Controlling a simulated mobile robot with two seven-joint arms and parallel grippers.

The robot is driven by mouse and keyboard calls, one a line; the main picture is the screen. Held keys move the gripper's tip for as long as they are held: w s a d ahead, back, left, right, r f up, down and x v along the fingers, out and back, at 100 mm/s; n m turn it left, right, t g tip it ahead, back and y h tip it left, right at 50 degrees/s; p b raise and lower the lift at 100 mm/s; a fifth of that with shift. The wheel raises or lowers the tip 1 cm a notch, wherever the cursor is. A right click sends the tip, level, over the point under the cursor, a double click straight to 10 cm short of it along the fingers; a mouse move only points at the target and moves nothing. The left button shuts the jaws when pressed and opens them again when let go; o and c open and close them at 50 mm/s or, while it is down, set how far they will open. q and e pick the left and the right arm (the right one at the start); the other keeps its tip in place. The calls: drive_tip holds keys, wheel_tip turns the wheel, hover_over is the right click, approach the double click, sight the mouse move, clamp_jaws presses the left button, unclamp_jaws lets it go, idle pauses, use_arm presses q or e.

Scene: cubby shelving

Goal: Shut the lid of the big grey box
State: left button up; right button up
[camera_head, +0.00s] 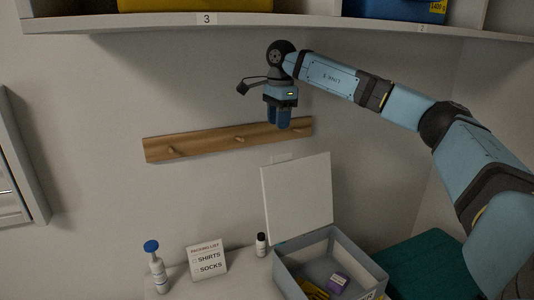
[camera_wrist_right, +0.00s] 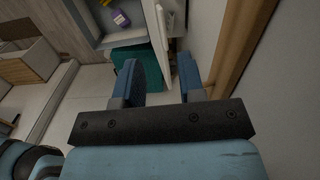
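The big grey box (camera_head: 352,250) stands at the lower right of the head view, open at the top. Its pale lid (camera_head: 297,197) stands up at the back edge, leaning near the wall. Inside are a purple item (camera_head: 339,282) and yellow items (camera_head: 314,290). My right gripper (camera_head: 278,118) hangs above the lid, apart from it, fingers pointing down. In the right wrist view the fingers (camera_wrist_right: 160,78) are spread with nothing held between them; the box (camera_wrist_right: 97,35) and the lid's thin edge (camera_wrist_right: 158,38) show beyond. My left gripper is not in view.
A wooden peg rail (camera_head: 230,139) is on the wall behind my gripper. A shelf (camera_head: 300,24) runs overhead.

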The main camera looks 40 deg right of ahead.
sight(282, 155)
drive_tip(key=f, duration=0.3)
drive_tip(key=d+f+p, duration=0.1)
drive_tip(key=f, duration=0.7)
drive_tip(key=shift+s+d+p, duration=0.2)
drive_tip(key=shift+d+p, duration=0.05)
drive_tip(key=shift+p, duration=0.15)
drive_tip(key=shift+c, duration=0.4)
drive_tip(key=shift+r, duration=0.1)
clamp_jaws()
